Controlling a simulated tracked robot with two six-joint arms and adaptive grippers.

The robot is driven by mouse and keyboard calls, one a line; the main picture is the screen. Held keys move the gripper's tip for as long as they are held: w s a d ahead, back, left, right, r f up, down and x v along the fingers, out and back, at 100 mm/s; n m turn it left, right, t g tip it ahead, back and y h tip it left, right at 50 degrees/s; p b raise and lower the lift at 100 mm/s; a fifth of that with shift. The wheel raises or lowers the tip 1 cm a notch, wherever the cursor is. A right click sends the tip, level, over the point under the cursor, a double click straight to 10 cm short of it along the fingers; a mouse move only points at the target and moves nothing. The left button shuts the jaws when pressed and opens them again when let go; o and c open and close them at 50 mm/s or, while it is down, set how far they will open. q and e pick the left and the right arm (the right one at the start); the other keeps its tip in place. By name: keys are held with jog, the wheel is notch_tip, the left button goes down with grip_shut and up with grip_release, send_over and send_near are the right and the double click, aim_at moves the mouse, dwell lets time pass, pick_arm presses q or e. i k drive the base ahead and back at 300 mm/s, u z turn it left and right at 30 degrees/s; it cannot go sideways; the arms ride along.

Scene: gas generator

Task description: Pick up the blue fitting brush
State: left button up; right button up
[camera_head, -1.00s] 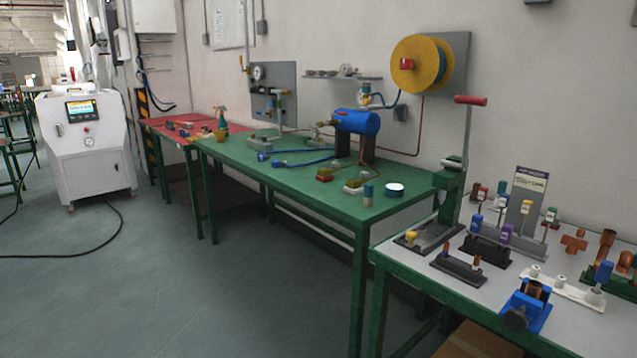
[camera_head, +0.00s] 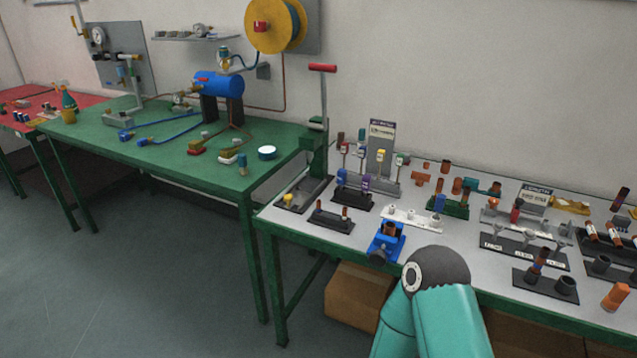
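A blue-handled piece (camera_head: 341,178) stands upright in a black holder on the grey-topped table, beside a purple one (camera_head: 366,184). It looks like a fitting brush, but its bristles are too small to make out. Another blue-handled piece (camera_head: 439,203) stands in a green holder further right, and a small blue-topped one (camera_head: 361,152) is in the rack behind. I cannot tell for sure which is the blue fitting brush. Neither of my grippers is in view. A teal link and dark joint of my arm rise at the bottom, in front of the table's edge.
A blue vise-like tool (camera_head: 387,243) sits at the table's front edge. A tall press with a red handle (camera_head: 322,68) stands at the left corner. White (camera_head: 413,219) and black holders crowd the tabletop (camera_head: 470,265). A cardboard box (camera_head: 357,295) lies underneath.

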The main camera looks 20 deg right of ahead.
aim_at(440, 201)
jog(key=u, duration=1.35)
jog(key=i, duration=0.1)
jog(key=z, duration=2.8)
